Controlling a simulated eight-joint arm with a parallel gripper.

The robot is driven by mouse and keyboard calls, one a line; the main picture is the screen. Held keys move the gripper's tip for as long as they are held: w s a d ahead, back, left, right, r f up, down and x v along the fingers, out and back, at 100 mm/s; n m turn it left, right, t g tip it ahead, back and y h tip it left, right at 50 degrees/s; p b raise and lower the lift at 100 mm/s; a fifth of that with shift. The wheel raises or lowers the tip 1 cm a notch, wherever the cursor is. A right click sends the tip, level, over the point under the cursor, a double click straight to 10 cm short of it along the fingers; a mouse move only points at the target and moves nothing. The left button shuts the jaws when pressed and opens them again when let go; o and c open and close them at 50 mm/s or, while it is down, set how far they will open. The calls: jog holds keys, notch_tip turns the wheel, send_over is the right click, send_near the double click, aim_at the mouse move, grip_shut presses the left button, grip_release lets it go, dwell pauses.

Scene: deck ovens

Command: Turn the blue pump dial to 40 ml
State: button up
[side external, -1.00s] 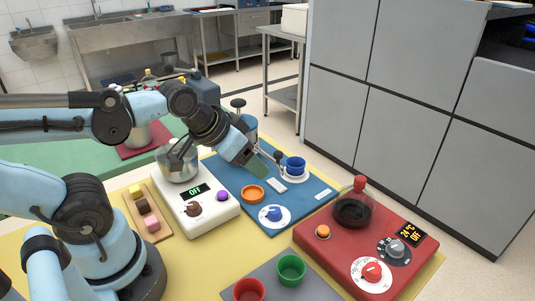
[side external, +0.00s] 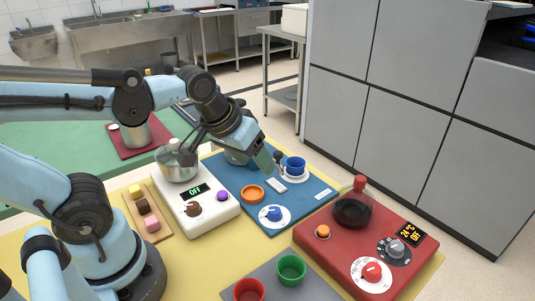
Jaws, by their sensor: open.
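The blue pump dial (side external: 274,213) sits on a round white scale plate at the front of the blue board (side external: 318,206). The scale marks are too small to read, so its setting cannot be told. My gripper (side external: 273,163) is open and points down above the blue board, behind and above the dial, apart from it. Its fingers are near a white label and a blue cup (side external: 294,167) on a white saucer. My wrist hides the back part of the blue board.
A white scale (side external: 205,218) reading OFF, with a brown knob, purple button and metal pot (side external: 178,165), stands left. A red hot plate (side external: 330,247) with a flask (side external: 354,207) and knobs stands right. Red (side external: 249,291) and green (side external: 291,269) cups stand in front.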

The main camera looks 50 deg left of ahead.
aim_at(274, 210)
jog(key=w+d+n+g, duration=0.35)
jog(key=n+g, duration=0.25)
jog(key=n, duration=0.5)
jog(key=shift+a+f, duration=0.15)
jog(key=shift+f, duration=3.1)
jog(key=shift+a+f, duration=0.1)
jog(key=shift+f, duration=3.1)
jog(key=shift+c, duration=0.2)
jog(key=c, duration=1)
